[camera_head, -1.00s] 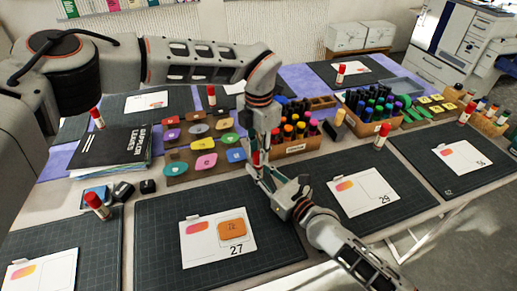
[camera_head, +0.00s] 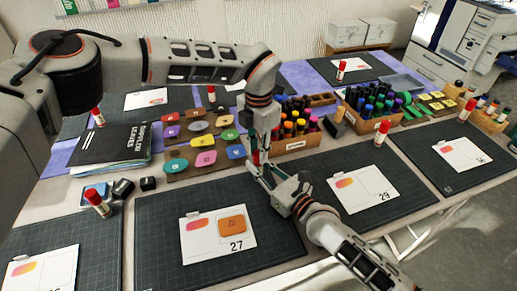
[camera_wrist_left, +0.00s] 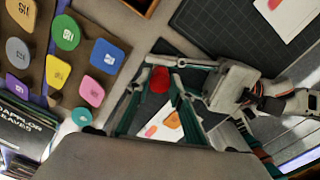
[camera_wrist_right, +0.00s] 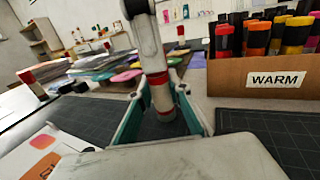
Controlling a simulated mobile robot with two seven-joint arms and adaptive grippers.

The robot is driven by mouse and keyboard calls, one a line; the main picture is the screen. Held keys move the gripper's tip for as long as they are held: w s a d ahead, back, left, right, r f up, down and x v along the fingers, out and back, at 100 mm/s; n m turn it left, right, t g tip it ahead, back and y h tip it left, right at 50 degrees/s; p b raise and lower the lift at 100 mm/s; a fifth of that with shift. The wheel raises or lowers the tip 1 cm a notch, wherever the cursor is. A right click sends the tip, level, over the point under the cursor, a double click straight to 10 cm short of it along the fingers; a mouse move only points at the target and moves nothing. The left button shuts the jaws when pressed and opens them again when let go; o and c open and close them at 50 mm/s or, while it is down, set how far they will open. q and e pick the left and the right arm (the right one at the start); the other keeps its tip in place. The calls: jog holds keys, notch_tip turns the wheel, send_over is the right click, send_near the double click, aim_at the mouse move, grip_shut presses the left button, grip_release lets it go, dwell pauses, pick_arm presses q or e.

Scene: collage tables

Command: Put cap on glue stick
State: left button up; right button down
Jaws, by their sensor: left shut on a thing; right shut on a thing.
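My left gripper (camera_head: 258,140) reaches down from above and my right gripper (camera_head: 262,172) comes up from the lower right; their tips meet over the table between mats. In the right wrist view, a glue stick (camera_wrist_right: 161,98) with a white body and red lower end stands upright between the right fingers. Its red cap (camera_wrist_right: 158,79) is directly above, at the left gripper's tips. The cap also shows red between the left fingers in the left wrist view (camera_wrist_left: 160,78). Both grippers are shut on their parts. Fingers hide much; I cannot tell whether the cap is fully seated.
A box of warm-coloured markers (camera_head: 297,142) stands just right of the grippers. Coloured tiles lie on a brown rack (camera_head: 180,172) to the left. A mat (camera_head: 160,235) with card 27 (camera_head: 217,249) lies in front. Another capped glue stick (camera_head: 98,203) stands at left.

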pick_arm(q)
jog(key=shift+f, duration=0.1)
jog(key=o, duration=0.7)
jog(key=shift+o, duration=0.2)
notch_tip(320, 180, up, 12)
pick_arm(e)
jog(key=c, duration=1.8)
grip_release()
